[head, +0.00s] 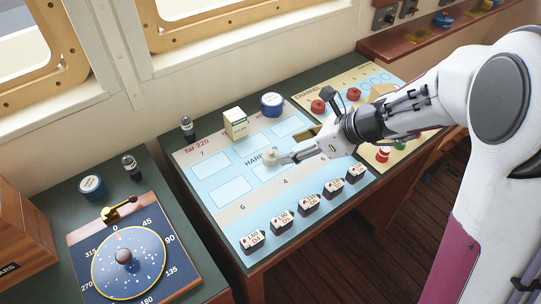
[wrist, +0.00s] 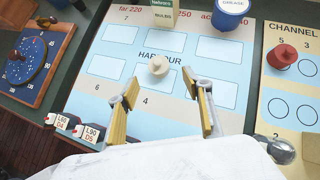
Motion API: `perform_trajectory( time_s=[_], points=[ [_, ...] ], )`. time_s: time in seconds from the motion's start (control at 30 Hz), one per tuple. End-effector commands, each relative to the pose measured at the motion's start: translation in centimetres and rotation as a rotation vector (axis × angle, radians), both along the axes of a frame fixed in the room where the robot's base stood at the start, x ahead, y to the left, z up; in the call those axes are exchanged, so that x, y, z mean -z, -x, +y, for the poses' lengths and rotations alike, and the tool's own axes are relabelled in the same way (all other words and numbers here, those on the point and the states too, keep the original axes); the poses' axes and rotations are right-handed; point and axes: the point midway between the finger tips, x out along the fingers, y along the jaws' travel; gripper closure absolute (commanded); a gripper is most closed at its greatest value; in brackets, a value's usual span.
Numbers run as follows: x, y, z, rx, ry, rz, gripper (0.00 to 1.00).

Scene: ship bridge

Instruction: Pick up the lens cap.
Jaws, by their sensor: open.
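A small cream round piece with a raised knob (wrist: 157,65) sits on the blue harbour chart; it also shows in the head view (head: 269,156). I cannot tell for sure whether it is the lens cap, and nothing else in view is clearly one. My gripper (wrist: 162,88) is open and empty, with its two yellow-padded fingers apart. In the wrist view the cream piece lies just beyond the fingertips, about midway between them. In the head view my gripper (head: 287,157) reaches in low from the right, close beside the piece.
Several white labelled blocks (head: 281,221) line the chart's near edge. A cream box (head: 235,124) and a blue grease tin (head: 272,105) stand at its back. Red pieces (head: 318,107) stand on the channel chart at right. A star dial (head: 125,262) lies at left.

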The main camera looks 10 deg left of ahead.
Motion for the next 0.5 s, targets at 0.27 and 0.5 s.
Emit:
perform_trajectory(
  time_s=[0.27, 0.5],
  points=[
    [1.1, -0.3, 1.1, -0.002, 0.001, 0.001, 0.50],
    [1.8, -0.6, 1.8, -0.001, 0.000, -0.001, 0.50]
  ],
)
